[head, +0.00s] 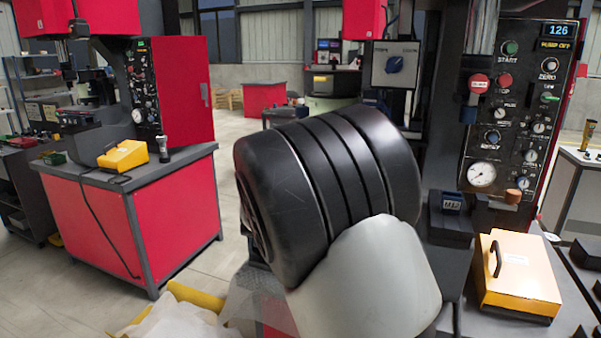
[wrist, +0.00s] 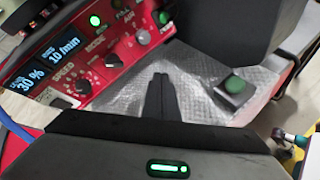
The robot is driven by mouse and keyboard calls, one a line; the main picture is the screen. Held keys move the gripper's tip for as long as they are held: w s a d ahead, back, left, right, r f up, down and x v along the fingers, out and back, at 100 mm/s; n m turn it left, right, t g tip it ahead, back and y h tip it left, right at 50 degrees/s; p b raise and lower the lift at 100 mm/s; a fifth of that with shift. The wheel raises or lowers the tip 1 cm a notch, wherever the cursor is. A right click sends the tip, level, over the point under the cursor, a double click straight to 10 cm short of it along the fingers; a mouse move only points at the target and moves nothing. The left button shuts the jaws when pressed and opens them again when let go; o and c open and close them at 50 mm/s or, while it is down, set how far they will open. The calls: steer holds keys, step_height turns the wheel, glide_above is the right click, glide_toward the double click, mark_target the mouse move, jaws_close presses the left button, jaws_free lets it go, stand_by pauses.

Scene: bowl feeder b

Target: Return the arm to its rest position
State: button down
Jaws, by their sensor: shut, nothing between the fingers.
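My gripper (wrist: 160,80) shows in the wrist view with its two dark fingers together and nothing between them. The fingers point over a grey textured metal plate (wrist: 200,72) and appear apart from the things around them. In the head view, my dark ribbed arm joint and pale arm link fill the middle. My gripper does not show there.
In the head view, a yellow-orange box (head: 518,275) stands at right, beside a gauge panel (head: 517,110). A red cabinet (head: 172,215) stands left.

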steer(key=s+d+r+m+g+y, duration=0.2)
steer(key=s+d+m, duration=0.4)
steer(key=s, duration=0.3)
steer(key=s+d+r+m+g+y, duration=0.1)
steer(key=s+d+r+m+g, duration=0.1)
steer(key=s+d+m, duration=0.5)
steer(key=s+a+m+y, duration=0.3)
steer(key=s+m, duration=0.1)
steer(key=s, duration=0.6)
steer(key=s+a+m+y, duration=0.2)
steer(key=s+m, duration=0.1)
steer(key=s, duration=0.6)
step_height(320, 180, up, 22)
steer(key=p, duration=2.2)
steer(key=shift+s+a+m, duration=0.25)
steer(key=shift+s+m, duration=0.15)
steer(key=shift+s, duration=0.05)
